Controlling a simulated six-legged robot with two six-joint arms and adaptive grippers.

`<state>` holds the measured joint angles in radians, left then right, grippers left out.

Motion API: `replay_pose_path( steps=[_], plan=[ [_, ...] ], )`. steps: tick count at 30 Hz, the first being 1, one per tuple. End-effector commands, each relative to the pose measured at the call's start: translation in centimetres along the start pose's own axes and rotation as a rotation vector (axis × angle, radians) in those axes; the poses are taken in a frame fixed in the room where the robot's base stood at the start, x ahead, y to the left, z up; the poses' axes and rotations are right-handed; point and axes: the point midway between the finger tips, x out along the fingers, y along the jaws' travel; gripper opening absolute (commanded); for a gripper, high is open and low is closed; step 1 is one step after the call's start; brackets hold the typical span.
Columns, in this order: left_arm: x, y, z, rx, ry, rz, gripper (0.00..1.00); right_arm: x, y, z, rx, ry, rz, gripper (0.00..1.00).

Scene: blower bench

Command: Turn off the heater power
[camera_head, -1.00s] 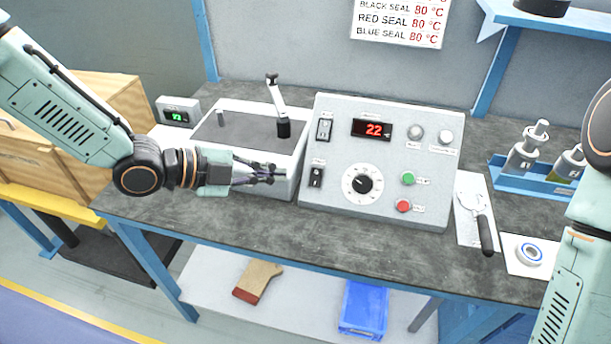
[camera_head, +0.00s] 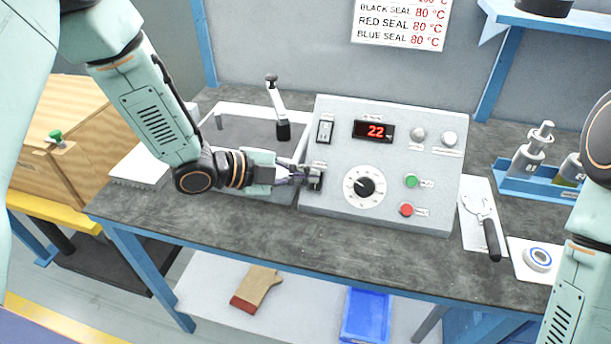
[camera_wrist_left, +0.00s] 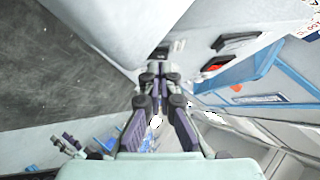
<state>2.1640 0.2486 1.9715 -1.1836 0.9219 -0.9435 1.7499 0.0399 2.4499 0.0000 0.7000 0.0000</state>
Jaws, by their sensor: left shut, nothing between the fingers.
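The sloped grey control panel (camera_head: 400,170) stands on the bench with a lit red display (camera_head: 374,131) reading 22. A rocker switch (camera_head: 325,131) is at its upper left. A lower black switch (camera_head: 317,181) is below it, partly hidden by my left fingertips; their labels are too small to read. My left gripper (camera_head: 310,177) is shut and empty, its tips at or very close to the lower switch. The left wrist view shows the closed fingers (camera_wrist_left: 158,70) pointing at a dark switch part (camera_wrist_left: 163,50); contact is unclear. My right arm shows at the right edge, its gripper out of view.
The panel also has a dial (camera_head: 365,186), a green button (camera_head: 411,181) and a red button (camera_head: 407,210). A white unit with a lever (camera_head: 278,105) stands left of the panel. A tool (camera_head: 488,228) and tape roll (camera_head: 537,258) lie right.

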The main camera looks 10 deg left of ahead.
Motion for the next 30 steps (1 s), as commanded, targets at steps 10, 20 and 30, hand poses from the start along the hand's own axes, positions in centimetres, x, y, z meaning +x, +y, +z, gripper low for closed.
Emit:
replay_pose_path(
  steps=[10,20,30],
  plan=[
    [0.32,0.00,0.31,0.000,0.000,0.001,0.00,0.05,0.00,0.00,0.000,0.000,0.000,0.47],
    [0.62,-0.02,0.61,0.000,0.000,0.001,0.00,-0.05,0.00,-0.01,0.000,0.000,0.000,0.47],
    [0.40,-0.49,0.46,0.000,-0.002,-0.001,0.00,-0.51,0.00,0.00,0.000,0.000,0.000,0.47]
  ],
)
